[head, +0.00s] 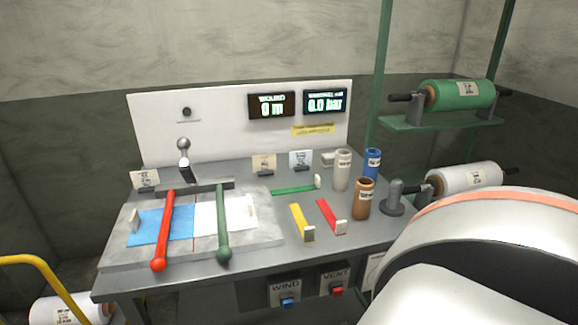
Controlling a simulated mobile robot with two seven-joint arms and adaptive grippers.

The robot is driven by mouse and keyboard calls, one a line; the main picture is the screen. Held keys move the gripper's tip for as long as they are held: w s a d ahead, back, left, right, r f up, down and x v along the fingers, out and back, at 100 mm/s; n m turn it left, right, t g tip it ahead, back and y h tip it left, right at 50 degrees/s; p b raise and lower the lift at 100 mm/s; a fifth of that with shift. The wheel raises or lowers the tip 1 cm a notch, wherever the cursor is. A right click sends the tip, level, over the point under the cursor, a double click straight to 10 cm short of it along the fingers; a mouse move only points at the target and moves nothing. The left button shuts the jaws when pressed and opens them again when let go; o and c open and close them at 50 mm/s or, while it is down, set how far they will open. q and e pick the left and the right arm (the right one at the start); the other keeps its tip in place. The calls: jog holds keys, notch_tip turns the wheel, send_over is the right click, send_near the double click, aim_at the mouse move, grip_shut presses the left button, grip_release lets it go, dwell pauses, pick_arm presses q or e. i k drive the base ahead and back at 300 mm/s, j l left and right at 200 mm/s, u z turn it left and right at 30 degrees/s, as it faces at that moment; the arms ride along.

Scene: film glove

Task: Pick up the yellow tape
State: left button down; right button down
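The yellow tape (298,217) is a short flat strip lying on the grey table (270,261), right of the green-handled bar, with a pale block at its near end. A red tape (327,212) of the same form lies just to its right. A longer green tape (293,190) lies behind them. Neither of my grippers shows in the head view. A large white and orange part, likely my own arm, fills the lower right corner.
A red bar (165,228) and a green bar (223,222) lie over blue and white sheets at left. A brown cylinder (363,199), a pale one (342,170) and a blue one (372,163) stand at right. Film rolls are beyond.

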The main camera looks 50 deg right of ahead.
aim_at(307, 232)
jog(key=z, duration=1.6)
